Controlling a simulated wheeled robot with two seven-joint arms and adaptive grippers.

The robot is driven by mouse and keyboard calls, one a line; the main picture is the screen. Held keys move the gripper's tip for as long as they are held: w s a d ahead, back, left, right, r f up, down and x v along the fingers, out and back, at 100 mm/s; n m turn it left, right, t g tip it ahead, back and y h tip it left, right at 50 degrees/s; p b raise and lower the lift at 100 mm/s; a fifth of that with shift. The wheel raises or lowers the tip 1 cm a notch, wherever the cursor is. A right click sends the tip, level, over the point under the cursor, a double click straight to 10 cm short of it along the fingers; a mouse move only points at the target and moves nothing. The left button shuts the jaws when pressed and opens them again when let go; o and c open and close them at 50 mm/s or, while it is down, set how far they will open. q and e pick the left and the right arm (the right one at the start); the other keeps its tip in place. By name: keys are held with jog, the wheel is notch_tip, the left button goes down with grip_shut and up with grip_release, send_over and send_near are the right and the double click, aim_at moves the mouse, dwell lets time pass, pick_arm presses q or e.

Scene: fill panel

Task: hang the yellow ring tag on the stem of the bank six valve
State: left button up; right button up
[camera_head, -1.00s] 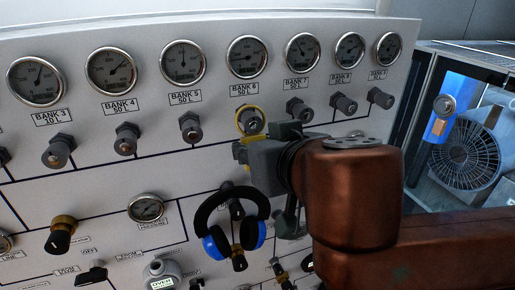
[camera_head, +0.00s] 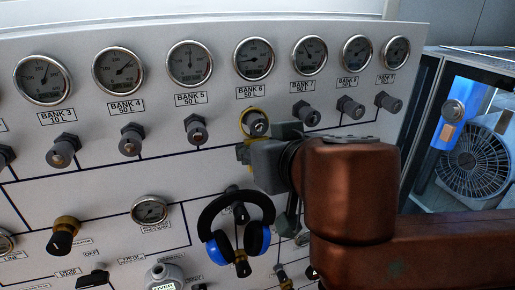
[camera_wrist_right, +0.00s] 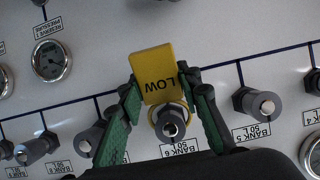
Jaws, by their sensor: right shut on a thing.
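The yellow ring tag (camera_wrist_right: 158,72) has a flat plate marked LOW and a ring. My right gripper (camera_wrist_right: 163,82) has its green fingers on either side of the plate, shut on the tag. The ring appears around the grey bank six valve stem (camera_wrist_right: 170,124) in the right wrist view, with the stem's end showing through it. In the head view the ring (camera_head: 245,122) also circles the bank six valve (camera_head: 257,124), below the BANK 6 gauge. My right gripper (camera_head: 250,157) is just below it and partly hides the plate. How far the ring sits along the stem is unclear. My left gripper is out of view.
Bank five valve (camera_head: 196,129) and bank seven valve (camera_head: 307,115) stick out on either side. Blue and black ear defenders (camera_head: 236,225) hang below my right gripper. A brass-collared knob (camera_head: 63,236) sits lower left. A fan (camera_head: 476,160) stands beyond the panel's right edge.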

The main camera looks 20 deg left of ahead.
jog(key=o, duration=1)
jog(key=shift+s+r, duration=0.1)
